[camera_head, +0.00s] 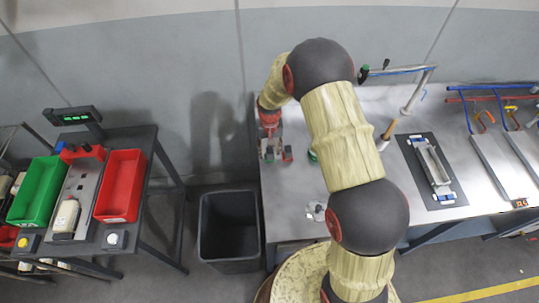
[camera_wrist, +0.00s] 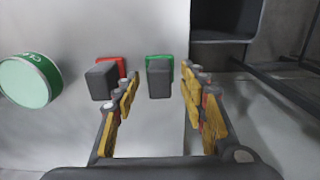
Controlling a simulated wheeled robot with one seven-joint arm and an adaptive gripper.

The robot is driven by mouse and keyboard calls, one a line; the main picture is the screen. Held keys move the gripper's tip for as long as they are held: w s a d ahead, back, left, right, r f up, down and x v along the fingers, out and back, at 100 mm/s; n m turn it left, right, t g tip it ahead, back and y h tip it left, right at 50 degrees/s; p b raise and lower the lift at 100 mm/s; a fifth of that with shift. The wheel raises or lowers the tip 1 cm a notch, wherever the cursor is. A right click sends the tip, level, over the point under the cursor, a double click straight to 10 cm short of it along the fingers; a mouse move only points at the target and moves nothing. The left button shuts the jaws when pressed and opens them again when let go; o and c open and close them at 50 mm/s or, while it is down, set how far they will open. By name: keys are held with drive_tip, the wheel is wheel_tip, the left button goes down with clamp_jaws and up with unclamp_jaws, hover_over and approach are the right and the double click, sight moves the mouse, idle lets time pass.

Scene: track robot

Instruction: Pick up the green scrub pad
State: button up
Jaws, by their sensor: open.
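The green scrub pad (camera_wrist: 160,76), a dark grey block with a green edge, rests on the metal bench. In the wrist view it lies ahead of my gripper (camera_wrist: 160,88), roughly in line with the gap between the fingers. The fingers are open with nothing held between them. A similar grey block with a red edge, a red pad (camera_wrist: 104,79), lies just left of it, outside the left finger. In the head view my gripper (camera_head: 270,153) points down near the bench's left edge. The green pad is small and hard to make out there.
A round green-rimmed container (camera_wrist: 30,81) stands left of the red pad. A black bin (camera_head: 229,228) stands on the floor beside the bench (camera_head: 291,212). A side table holds a green tray (camera_head: 37,190) and a red tray (camera_head: 119,184). A fixture on a dark mat (camera_head: 419,150) lies farther right.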

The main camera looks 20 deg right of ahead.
drive_tip(key=shift+c, duration=1.3)
drive_tip(key=c, duration=0.8)
clamp_jaws()
